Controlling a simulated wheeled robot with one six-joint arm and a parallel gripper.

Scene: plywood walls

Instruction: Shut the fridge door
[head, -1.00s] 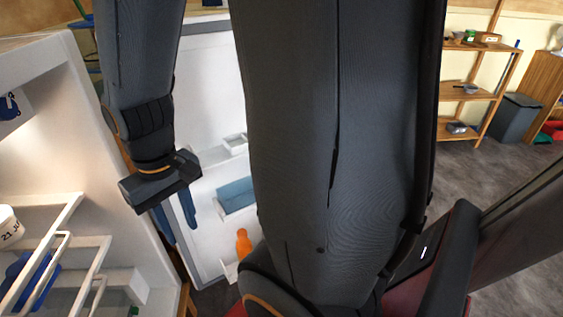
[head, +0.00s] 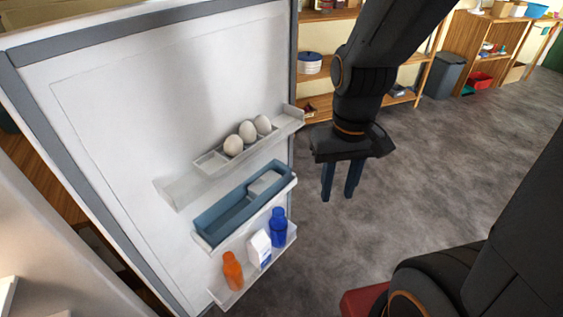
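The fridge door (head: 130,120) stands open on the left, its white inner side with grey seal facing me. Its shelves hold eggs (head: 248,132), a blue bin (head: 240,205), an orange bottle (head: 232,270), a white carton (head: 259,248) and a blue bottle (head: 278,228). A pale part of the fridge body (head: 35,230) shows at the lower left edge. My gripper (head: 340,192) hangs to the right of the door's free edge, pointing down, with its two blue fingers apart and nothing between them. It appears apart from the door.
Wooden shelving (head: 322,78) with a striped pot (head: 308,63) stands behind. A dark bin (head: 444,76) and a wooden cabinet (head: 478,45) are at the back right. The grey floor (head: 440,160) between is clear.

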